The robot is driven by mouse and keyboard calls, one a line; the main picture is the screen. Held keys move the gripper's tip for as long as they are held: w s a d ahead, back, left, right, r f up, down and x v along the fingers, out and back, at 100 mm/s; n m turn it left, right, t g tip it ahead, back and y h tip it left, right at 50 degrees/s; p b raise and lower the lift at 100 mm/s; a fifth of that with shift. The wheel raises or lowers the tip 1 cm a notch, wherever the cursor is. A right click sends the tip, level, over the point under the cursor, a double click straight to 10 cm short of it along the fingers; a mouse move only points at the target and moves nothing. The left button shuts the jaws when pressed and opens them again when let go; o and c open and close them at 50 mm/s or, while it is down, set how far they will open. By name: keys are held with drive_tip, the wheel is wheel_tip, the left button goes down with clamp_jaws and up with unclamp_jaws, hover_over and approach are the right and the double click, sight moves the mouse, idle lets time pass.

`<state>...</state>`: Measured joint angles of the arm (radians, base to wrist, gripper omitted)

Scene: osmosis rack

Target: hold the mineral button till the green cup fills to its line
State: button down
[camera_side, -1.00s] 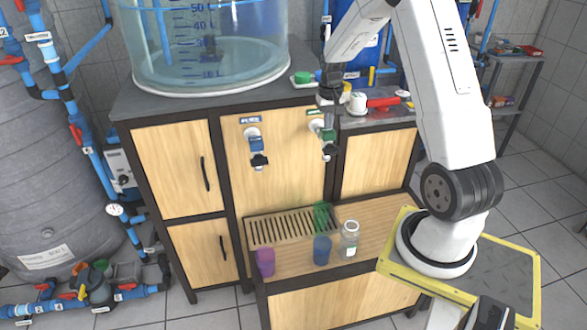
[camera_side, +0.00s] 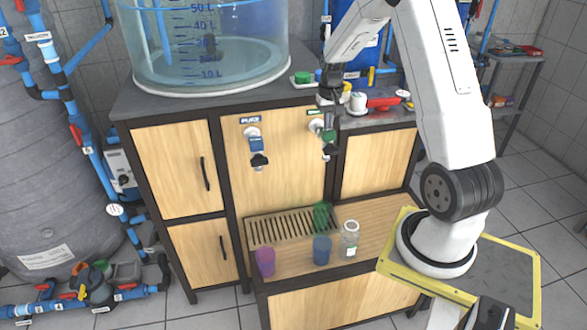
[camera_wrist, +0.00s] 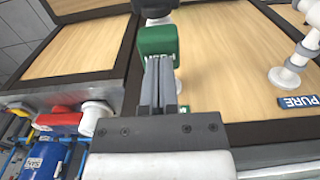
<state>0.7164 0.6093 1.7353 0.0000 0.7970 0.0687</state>
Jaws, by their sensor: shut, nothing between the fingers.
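The green mineral tap block (camera_side: 329,136) is on the cabinet front, right of the blue one, above the drip grate. It also shows in the wrist view (camera_wrist: 158,41). My gripper (camera_side: 328,112) is shut and empty, pointing down at the top of the green block. In the wrist view its closed fingertips (camera_wrist: 160,62) are at the green block's near edge; I cannot tell whether they touch or press it. The translucent green cup (camera_side: 321,215) stands upright on the right end of the grate, below the green tap. Its line and water level are too small to read.
The PURE tap (camera_side: 256,144) is to the left. A purple cup (camera_side: 265,262), a blue cup (camera_side: 322,250) and a clear bottle (camera_side: 349,240) stand on the wooden shelf in front of the grate. A large water tank (camera_side: 210,45) stands on the counter.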

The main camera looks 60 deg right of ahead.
drive_tip(key=shift+f, duration=0.75)
idle(3.8)
drive_tip(key=shift+r, duration=0.15)
idle(0.7)
wheel_tip(320, 180, up, 6)
drive_tip(key=shift+f, duration=0.1)
drive_tip(key=shift+a, duration=0.1)
idle(0.4)
drive_tip(key=shift+w+a, duration=0.1)
drive_tip(key=shift+a, duration=0.2)
drive_tip(key=a+n+t, duration=0.1)
drive_tip(key=a+n, duration=0.3)
drive_tip(key=a, duration=1.1)
drive_tip(key=s+a+f+n, duration=0.1)
drive_tip(key=s+a+n, duration=0.1)
drive_tip(key=a, duration=0.5)
drive_tip(key=s+a+f+n+t, duration=0.1)
drive_tip(key=s+a+n, duration=0.2)
drive_tip(key=s+a, duration=0.2)
drive_tip(key=a, duration=0.3)
drive_tip(key=shift+s+t, duration=0.3)
